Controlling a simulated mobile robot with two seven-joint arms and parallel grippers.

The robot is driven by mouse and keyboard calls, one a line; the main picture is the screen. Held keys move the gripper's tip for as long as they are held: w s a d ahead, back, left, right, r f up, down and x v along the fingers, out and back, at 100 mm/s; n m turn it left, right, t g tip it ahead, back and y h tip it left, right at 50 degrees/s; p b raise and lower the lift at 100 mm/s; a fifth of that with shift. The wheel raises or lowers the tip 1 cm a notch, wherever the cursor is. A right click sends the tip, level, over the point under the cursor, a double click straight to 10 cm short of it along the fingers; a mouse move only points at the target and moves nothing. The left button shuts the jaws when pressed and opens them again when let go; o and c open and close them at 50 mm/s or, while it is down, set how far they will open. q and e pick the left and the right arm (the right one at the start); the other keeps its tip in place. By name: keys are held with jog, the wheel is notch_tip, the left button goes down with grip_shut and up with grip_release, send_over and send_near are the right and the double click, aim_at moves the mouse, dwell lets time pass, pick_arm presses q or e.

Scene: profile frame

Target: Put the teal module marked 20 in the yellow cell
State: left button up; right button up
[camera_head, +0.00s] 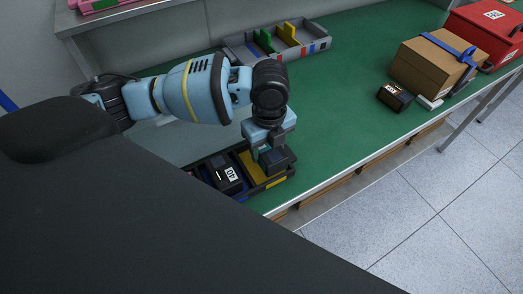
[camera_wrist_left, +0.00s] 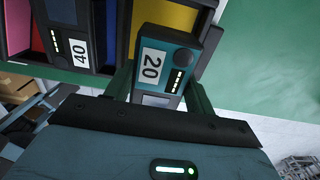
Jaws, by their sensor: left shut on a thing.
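My left gripper (camera_head: 268,152) is shut on the teal module marked 20 (camera_wrist_left: 170,58), which also shows dark in the head view (camera_head: 278,161). The label and a round knob face the wrist camera. The module is at the right end of a dark tray (camera_head: 268,188) with coloured cells. The yellow cell (camera_head: 251,167) shows beside the module in the head view; in the wrist view yellow (camera_wrist_left: 168,14) shows behind its far end. Whether the module is above the cell or partly inside it, I cannot tell. My right gripper is not in view.
A module marked 40 (camera_wrist_left: 76,48) sits in the blue cell beside the yellow one. A grey tray with dividers (camera_head: 238,50) stands behind. A cardboard box (camera_head: 425,68), a black device (camera_head: 395,97) and a red case (camera_head: 485,35) stand right. Green bench top (camera_head: 340,110) between is clear.

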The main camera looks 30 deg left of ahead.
aim_at(262, 152)
pick_arm(q)
jog(key=shift+w+a, duration=0.15)
jog(key=shift+a, duration=0.4)
jog(key=f, duration=0.3)
jog(key=shift+a, duration=0.4)
jog(key=shift+f, duration=0.35)
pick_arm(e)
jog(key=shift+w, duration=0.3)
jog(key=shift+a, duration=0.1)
pick_arm(q)
jog(key=o, duration=0.8)
jog(key=shift+f, duration=0.15)
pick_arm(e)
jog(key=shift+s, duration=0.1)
pick_arm(q)
jog(key=shift+r, duration=0.25)
notch_tip(262, 152, up, 12)
jog(key=shift+f+p, duration=0.1)
jog(key=shift+p, duration=0.45)
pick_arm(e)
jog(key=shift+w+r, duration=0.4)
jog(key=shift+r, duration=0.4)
